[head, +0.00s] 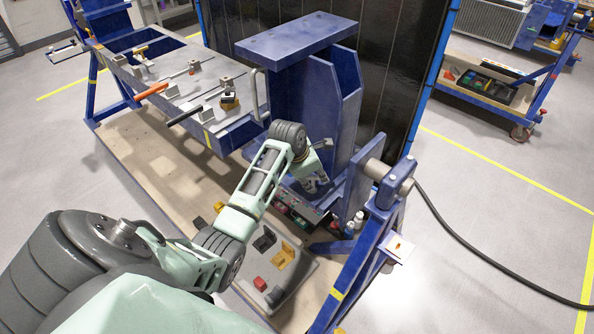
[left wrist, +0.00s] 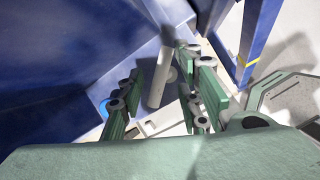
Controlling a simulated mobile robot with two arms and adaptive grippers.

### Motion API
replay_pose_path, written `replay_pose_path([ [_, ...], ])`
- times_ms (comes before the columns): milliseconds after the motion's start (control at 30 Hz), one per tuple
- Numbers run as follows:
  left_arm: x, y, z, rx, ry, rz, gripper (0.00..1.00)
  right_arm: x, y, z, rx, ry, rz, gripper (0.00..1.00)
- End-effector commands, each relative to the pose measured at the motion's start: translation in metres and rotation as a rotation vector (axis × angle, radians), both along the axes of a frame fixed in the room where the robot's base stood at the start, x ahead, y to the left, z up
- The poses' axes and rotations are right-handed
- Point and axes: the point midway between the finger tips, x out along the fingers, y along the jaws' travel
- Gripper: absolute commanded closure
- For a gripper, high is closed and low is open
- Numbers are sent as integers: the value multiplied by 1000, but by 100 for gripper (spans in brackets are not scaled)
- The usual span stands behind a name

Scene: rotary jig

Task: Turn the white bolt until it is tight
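The white bolt (left wrist: 160,82) shows in the left wrist view as a pale grey-white rod standing out beside a blue metal wall. A darker crosspiece shows at its upper end. My left gripper (left wrist: 160,92) is open, its green-padded fingers on either side of the rod in the picture, with visible gaps on both sides. I cannot tell how deep the rod lies between the fingers. In the head view my left gripper (head: 315,181) is beside the blue jig (head: 345,105), below its top plate. The bolt cannot be made out clearly there. My right gripper is not in view.
A blue workbench (head: 185,95) with clamps and tools stands at the left. A blue support post (head: 365,250) stands close on the right. A black cable (head: 470,257) crosses the open floor.

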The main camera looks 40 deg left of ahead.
Motion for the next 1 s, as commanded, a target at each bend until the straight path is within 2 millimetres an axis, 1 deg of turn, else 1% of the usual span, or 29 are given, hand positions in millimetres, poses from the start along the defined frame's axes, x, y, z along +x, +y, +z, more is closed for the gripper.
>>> replay_pose_path([
  [33,-3,2,9,3,-7,1,69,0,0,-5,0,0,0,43],
  [267,-24,3,50,1,-4,0,69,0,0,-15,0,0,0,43],
  [400,-47,-8,34,106,18,-181,69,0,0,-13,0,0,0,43],
  [467,-55,-14,28,151,24,-263,69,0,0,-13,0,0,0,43],
  [600,-72,-24,7,239,41,-436,69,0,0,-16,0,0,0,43],
  [833,-84,-31,-39,311,60,-601,69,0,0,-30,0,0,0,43],
  [1000,-88,-34,-73,343,72,-680,69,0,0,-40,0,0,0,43],
])
